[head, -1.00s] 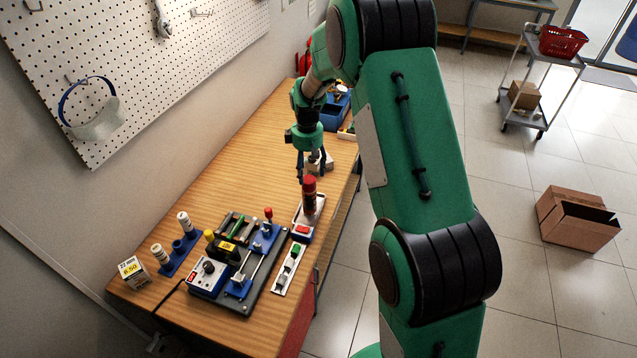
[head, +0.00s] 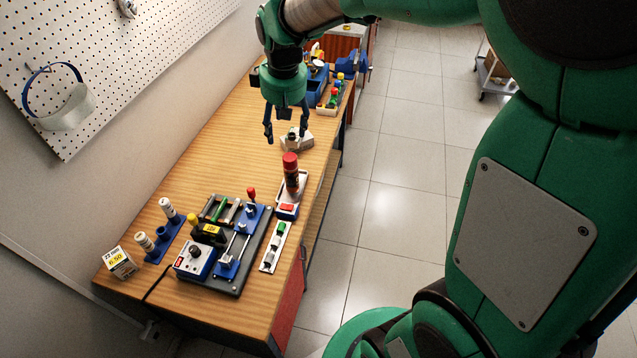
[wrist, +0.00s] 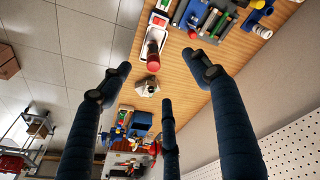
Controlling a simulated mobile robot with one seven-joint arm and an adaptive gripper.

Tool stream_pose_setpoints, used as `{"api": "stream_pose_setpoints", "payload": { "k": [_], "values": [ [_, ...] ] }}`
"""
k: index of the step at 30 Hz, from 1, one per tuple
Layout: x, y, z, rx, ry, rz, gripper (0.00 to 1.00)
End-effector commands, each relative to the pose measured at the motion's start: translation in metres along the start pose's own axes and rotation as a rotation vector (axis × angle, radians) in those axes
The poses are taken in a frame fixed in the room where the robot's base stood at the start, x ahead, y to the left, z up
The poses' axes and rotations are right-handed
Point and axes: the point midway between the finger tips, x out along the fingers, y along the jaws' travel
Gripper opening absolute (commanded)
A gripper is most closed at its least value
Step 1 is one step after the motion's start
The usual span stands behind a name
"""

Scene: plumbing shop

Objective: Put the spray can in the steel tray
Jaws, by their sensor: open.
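The spray can (head: 291,178), dark red with a bright red cap, stands upright near the right edge of the bench. Its base appears to be within a pale, shallow tray (head: 303,184), which may be the steel tray.
A small whitish block (head: 296,143) with a dark top sits beneath my gripper. In front are a dark fixture board (head: 262,262), a switch strip (head: 270,256), a blue holder (head: 176,236) and a price box (head: 119,262). The bench's left middle is bare.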

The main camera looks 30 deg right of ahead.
Motion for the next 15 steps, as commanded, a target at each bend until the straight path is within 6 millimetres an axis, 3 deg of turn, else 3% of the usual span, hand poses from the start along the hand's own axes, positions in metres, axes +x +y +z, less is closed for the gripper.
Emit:
{"api": "stream_pose_setpoints", "payload": {
  "k": [6,15],
  "values": [
    [-0.050,-0.030,0.038,0.065,0.056,0.018,0.62],
    [-0.098,-0.068,0.096,0.159,0.133,0.032,0.62]
  ]
}}
